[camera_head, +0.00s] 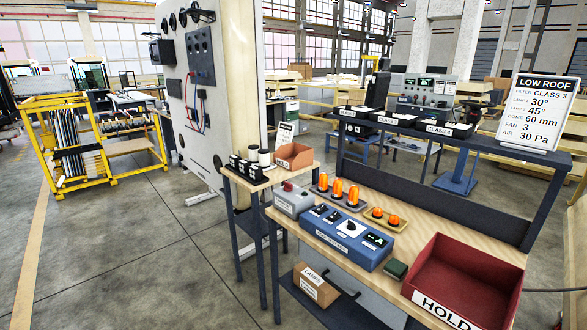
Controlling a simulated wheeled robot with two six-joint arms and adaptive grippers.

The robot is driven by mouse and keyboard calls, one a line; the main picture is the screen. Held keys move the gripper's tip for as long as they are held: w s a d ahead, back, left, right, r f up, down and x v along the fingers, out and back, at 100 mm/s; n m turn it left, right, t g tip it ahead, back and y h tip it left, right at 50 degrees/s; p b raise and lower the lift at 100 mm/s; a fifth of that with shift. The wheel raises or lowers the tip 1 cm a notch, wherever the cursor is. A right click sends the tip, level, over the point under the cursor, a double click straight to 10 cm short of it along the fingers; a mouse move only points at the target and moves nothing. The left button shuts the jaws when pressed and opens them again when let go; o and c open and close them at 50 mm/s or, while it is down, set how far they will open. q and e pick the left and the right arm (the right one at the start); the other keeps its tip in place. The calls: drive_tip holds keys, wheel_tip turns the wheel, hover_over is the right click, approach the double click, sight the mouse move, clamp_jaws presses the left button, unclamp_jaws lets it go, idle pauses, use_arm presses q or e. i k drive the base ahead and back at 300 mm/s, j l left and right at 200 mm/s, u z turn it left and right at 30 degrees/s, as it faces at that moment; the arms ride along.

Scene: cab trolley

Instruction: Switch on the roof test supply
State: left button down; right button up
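A blue control box (345,237) with a sloped top stands on the wooden trolley top; its front label is small, and I read it, without certainty, as the roof test supply. Its top carries dark switches on the left, a white dial with a dark pointer (350,229) in the middle, and another dark control (375,240) on the right. The switch positions are too small to tell. A grey box with a red button (288,187) stands to its left. Neither of my grippers is in view.
Orange lamps (353,195) stand in trays behind the blue box. A sign (539,105) and black CLASS boxes are on the upper shelf.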

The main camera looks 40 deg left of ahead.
sight(288, 187)
drive_tip(key=i+j, duration=0.1)
drive_tip(key=j, duration=0.3)
drive_tip(key=i+j, duration=0.15)
drive_tip(key=j, duration=0.2)
drive_tip(key=i+j, duration=0.1)
drive_tip(key=j, duration=0.3)
drive_tip(key=i+j, duration=0.15)
drive_tip(key=j, duration=0.25)
drive_tip(key=i+j, duration=0.1)
drive_tip(key=j, duration=0.25)
